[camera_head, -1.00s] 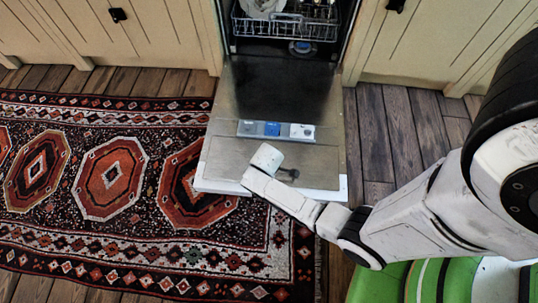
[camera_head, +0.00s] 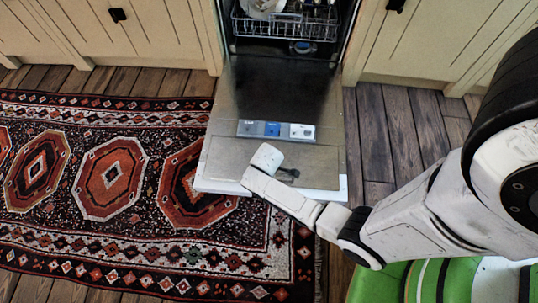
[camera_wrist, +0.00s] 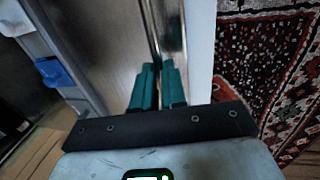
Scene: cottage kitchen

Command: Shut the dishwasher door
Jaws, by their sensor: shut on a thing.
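The dishwasher door (camera_head: 285,90) is folded down and open, its inner face up, with a detergent panel of grey and blue parts on it. My gripper reaches over the door's outer end in the head view, where its fingertips are hard to make out. In the wrist view my gripper's teal fingers (camera_wrist: 157,72) are close together on a narrow metallic strip at the door (camera_wrist: 105,40). The exact part between the fingers is hard to tell.
The dishwasher rack (camera_head: 285,27) with dishes shows inside the opening. Cream cabinets (camera_head: 160,40) stand on both sides. A patterned red rug (camera_head: 110,180) lies left of the door. Bare wood floor (camera_head: 385,135) is clear to its right.

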